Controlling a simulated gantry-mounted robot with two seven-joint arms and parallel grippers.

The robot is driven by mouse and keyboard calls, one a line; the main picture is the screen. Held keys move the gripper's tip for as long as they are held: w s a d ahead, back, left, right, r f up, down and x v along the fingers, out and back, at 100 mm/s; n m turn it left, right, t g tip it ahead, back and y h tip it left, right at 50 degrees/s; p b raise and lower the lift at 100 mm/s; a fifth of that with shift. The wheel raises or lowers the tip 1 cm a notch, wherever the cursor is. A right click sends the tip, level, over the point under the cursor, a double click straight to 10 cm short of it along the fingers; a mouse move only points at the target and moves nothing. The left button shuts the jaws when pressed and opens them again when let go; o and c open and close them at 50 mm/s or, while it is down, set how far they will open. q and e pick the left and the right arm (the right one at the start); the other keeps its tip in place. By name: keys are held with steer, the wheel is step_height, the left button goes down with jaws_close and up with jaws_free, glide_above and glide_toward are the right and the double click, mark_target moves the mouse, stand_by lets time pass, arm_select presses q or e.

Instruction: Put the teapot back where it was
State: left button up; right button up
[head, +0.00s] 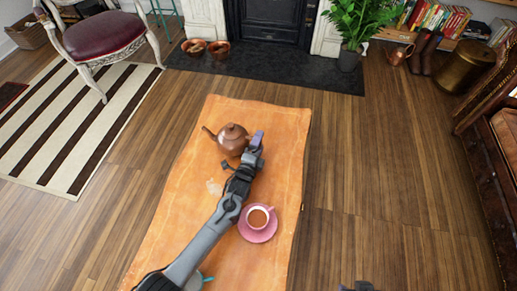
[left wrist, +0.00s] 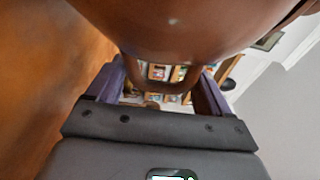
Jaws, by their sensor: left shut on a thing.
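The brown copper-coloured teapot (head: 232,137) is at the far part of the orange table (head: 190,225), its spout pointing left. I cannot tell whether its base touches the table. My left gripper (head: 249,144) is at the teapot's right side, shut on its handle. In the left wrist view the teapot's round body (left wrist: 185,25) fills the top, and the handle (left wrist: 160,85) sits between the purple fingers. Only a dark bit of my right arm's end (head: 358,286) shows at the bottom edge; its fingers cannot be made out.
A pink cup (head: 258,217) of brown drink stands on a pink saucer (head: 258,234), close to the right of my left arm. A teal thing (head: 207,279) is partly hidden by that arm. The far end beyond the teapot is clear.

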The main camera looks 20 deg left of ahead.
arm_select(q)
steer(key=shift+f+b, duration=0.45)
steer(key=shift+f, duration=0.35)
steer(key=shift+f, duration=0.1)
steer(key=o, duration=1.8)
steer(key=shift+f, duration=0.2)
steer(key=shift+r, duration=0.1)
steer(key=shift+s+r, duration=0.1)
steer(key=s+p, duration=0.5)
steer(key=s, duration=0.2)
steer(key=s+a+p, duration=0.1)
steer(key=s+p, duration=0.2)
steer(key=shift+s+p, duration=0.3)
steer(key=shift+s, duration=0.6)
